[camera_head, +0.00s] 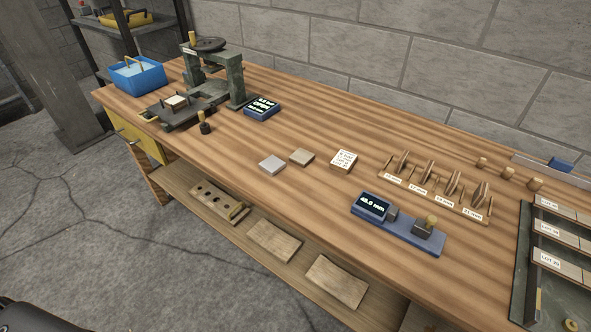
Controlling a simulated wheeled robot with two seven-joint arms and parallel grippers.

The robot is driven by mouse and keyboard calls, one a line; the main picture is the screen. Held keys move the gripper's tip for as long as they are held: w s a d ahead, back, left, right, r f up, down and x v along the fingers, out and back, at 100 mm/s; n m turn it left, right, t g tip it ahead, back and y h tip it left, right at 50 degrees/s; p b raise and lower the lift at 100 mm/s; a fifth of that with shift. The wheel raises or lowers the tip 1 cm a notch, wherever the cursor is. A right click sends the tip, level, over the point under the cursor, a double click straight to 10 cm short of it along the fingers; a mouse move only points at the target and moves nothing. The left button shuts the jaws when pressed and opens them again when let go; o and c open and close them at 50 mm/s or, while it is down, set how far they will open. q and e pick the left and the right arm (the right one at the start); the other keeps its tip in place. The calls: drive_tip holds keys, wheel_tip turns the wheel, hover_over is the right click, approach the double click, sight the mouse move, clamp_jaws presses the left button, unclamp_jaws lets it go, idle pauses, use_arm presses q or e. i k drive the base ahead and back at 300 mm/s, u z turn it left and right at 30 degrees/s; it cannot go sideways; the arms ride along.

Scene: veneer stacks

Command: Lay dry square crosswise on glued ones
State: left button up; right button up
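Two small square pieces lie flat and apart on the bench, near its middle: a pale grey one (272,164) and a browner one (301,157) just behind and to its right. Another small pale square (176,101) rests on the bed of the dark press (236,82) at the left. I cannot tell which squares are glued or dry, nor their grain direction. Neither of my grippers shows in the head view.
A blue bin (138,75) stands far left. The front middle is clear.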

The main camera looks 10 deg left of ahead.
sight(174, 100)
drive_tip(key=z, duration=2.75)
drive_tip(key=k, duration=2.65)
drive_tip(key=u, duration=0.8)
